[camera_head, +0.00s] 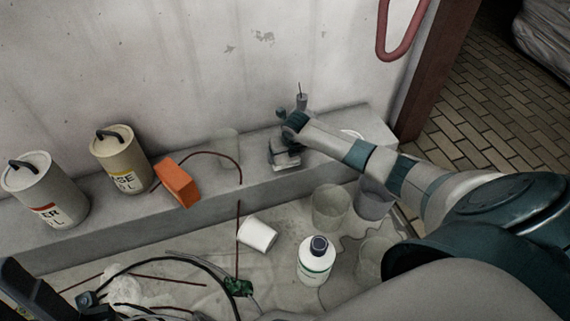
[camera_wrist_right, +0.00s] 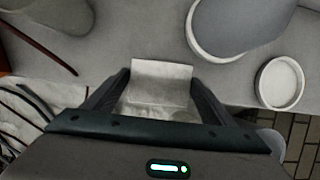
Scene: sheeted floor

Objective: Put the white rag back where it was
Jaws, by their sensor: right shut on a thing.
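My right gripper (camera_head: 286,158) reaches over the grey ledge along the wall. In the right wrist view, its two fingers (camera_wrist_right: 160,92) are closed on the white rag (camera_wrist_right: 162,72), a flat, folded pale cloth. The rag's edge sticks out beyond the fingertips, over the grey ledge surface. I cannot tell whether it touches the ledge. In the head view the gripper mostly hides the rag. A dark part of my left arm or gripper (camera_head: 35,292) shows at the lower left corner, its jaws unclear.
On the ledge (camera_head: 110,225) stand two labelled canisters (camera_head: 45,190) (camera_head: 120,160) and an orange block (camera_head: 177,183). A round white container (camera_wrist_right: 280,83) is right of the rag.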

